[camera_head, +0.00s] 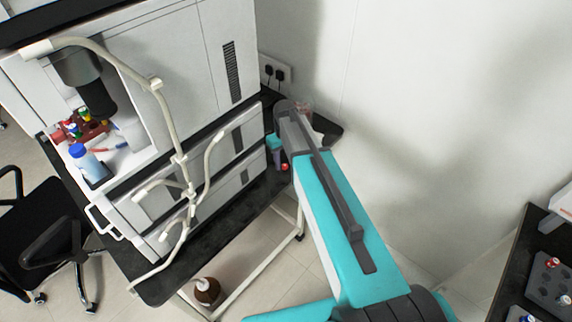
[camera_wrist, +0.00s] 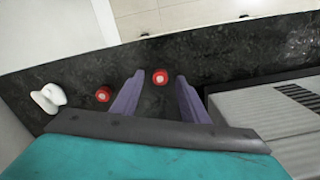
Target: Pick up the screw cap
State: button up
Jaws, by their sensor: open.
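Two small red round caps with pale centres lie on the dark bench top in the wrist view. One red screw cap (camera_wrist: 160,76) shows between the tips of my gripper's two purple fingers. The other red cap (camera_wrist: 102,94) lies to the left, outside the fingers. My gripper (camera_wrist: 160,80) is open, with nothing held. I cannot tell how high the fingertips are above the bench. In the head view, a red cap (camera_head: 285,167) shows beside my arm, near the bench's right end. I cannot tell which of the two it is.
A white object (camera_wrist: 48,98) lies left of the caps. The grey instrument stack (camera_head: 190,100) stands close on the fingers' right in the wrist view. A white wall (camera_head: 430,100) rises behind my arm. Pale tubing hangs along the stack's front.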

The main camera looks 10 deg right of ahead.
jog(key=shift+f, duration=0.55)
grip_shut()
